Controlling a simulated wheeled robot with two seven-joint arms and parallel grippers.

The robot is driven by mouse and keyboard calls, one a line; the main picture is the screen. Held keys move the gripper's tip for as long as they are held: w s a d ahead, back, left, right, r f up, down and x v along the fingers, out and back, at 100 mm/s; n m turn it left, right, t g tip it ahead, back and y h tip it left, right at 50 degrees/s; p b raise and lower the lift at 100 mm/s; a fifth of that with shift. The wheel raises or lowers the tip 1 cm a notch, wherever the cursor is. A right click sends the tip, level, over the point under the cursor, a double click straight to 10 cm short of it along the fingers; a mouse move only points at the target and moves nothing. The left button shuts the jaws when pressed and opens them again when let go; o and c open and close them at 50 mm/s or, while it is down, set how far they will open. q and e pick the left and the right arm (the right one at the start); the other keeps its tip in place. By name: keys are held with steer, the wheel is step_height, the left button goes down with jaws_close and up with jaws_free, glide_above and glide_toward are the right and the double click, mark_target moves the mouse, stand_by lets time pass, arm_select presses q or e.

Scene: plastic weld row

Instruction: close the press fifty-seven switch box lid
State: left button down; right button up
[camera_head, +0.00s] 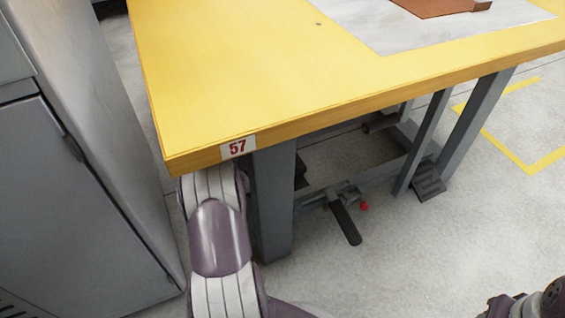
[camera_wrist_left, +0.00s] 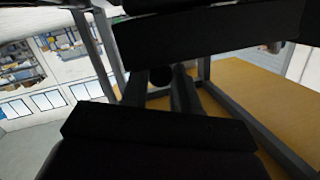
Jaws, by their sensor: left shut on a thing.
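The yellow press table (camera_head: 225,75) carries a label marked 57 (camera_head: 238,147) on its front edge near the left corner. My left arm reaches under that corner, and the table hides its gripper in the head view. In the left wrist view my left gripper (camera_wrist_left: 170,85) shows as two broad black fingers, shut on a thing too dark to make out. The switch box and its lid cannot be picked out in either view. Part of my right arm shows at the bottom right corner of the head view, without a clear view of its gripper.
A grey cabinet (camera_head: 70,170) stands left of the table. Grey table legs (camera_head: 275,205) and a black foot pedal (camera_head: 345,222) with a red knob (camera_head: 365,206) are below the tabletop. The floor in front is clear.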

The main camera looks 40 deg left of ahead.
arm_select(q)
steer(key=shift+s+d+f, duration=0.1)
steer(key=shift+d+f, duration=0.05)
steer(key=shift+f, duration=0.05)
steer(key=c, duration=1.1)
jaws_free()
steer(key=shift+s+r, duration=0.15)
steer(key=shift+p+v, duration=2)
steer(key=shift+v, duration=4.15)
